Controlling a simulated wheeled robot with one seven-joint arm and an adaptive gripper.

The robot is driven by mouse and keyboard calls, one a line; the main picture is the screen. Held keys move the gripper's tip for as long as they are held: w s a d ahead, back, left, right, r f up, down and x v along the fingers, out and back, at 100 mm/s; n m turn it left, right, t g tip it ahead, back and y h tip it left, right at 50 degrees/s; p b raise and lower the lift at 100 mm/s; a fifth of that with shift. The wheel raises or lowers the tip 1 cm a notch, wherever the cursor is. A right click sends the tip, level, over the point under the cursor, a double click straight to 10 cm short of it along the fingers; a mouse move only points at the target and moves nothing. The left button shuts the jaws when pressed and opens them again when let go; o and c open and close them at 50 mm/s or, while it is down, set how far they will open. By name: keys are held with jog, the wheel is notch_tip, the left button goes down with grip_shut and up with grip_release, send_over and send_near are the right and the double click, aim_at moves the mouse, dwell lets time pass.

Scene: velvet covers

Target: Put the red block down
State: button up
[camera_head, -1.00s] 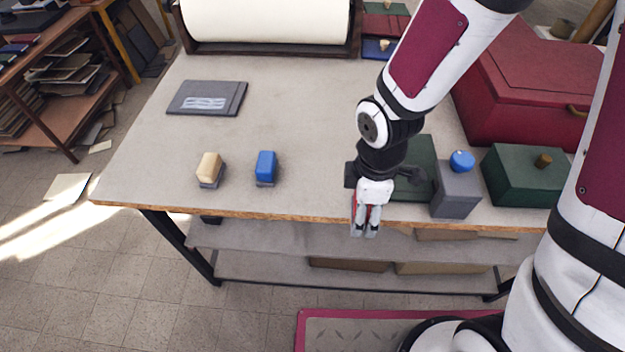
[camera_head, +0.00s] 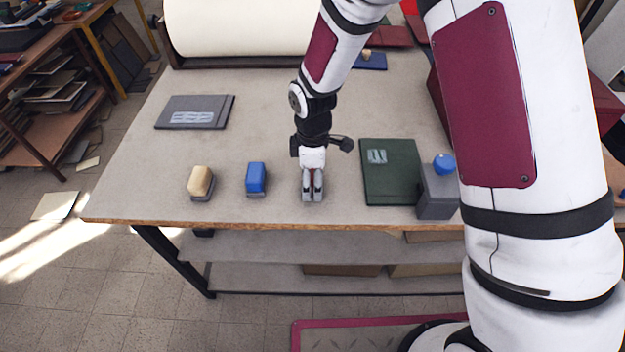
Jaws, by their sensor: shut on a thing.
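My gripper (camera_head: 313,194) points down over the front part of the grey table, to the right of the blue block. It is shut on the red block (camera_head: 313,177), which is mostly hidden by the fingers; only a little dark red shows between them. I cannot tell whether the block touches the tabletop. The blue block (camera_head: 256,177) and the cream block (camera_head: 200,180) stand in a row to the left, each with a grey lower part.
The table (camera_head: 270,120) is bare behind the blocks. A dark green flat cover (camera_head: 391,185) and a grey box (camera_head: 437,199) with a blue ball (camera_head: 444,163) lie to the right. A grey flat cover (camera_head: 195,107) lies back left. A white roll (camera_head: 240,30) stands behind.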

jog(key=shift+f, duration=0.55)
jog(key=shift+o, duration=0.2)
jog(key=shift+f, duration=0.35)
jog(key=o, duration=1.5)
jog(key=shift+f, duration=0.2)
jog(key=shift+r, duration=0.15)
